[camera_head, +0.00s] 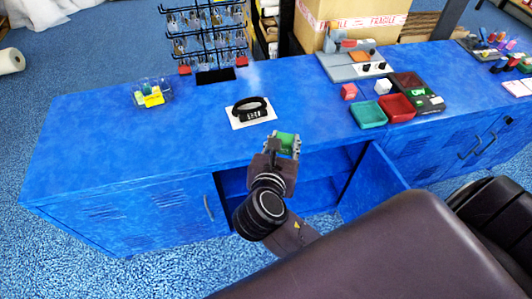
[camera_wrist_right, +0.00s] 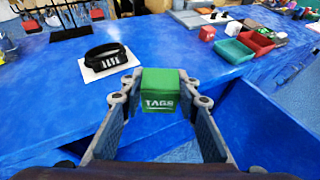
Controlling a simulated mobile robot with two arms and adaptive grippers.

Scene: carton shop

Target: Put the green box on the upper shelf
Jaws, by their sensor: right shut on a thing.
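The green box (camera_wrist_right: 161,90), with white "TAGS" lettering, is held between the fingers of my right gripper (camera_wrist_right: 160,100). In the head view the box (camera_head: 286,139) shows between the fingers of the right gripper (camera_head: 284,146), in front of the blue counter's front edge. The gripper is shut on it. Below the counter is an open cabinet with its door (camera_head: 372,185) swung out to the right. A shelf board (camera_head: 318,190) shows inside it, partly hidden behind my right arm. My left gripper is not in view.
On the blue counter (camera_head: 200,140) lie a black strap on a white card (camera_head: 250,113), a clear tray (camera_head: 153,93), a green tray (camera_head: 368,114) and a red tray (camera_head: 397,108). A key rack (camera_head: 205,35) stands behind. The open door bounds the opening on the right.

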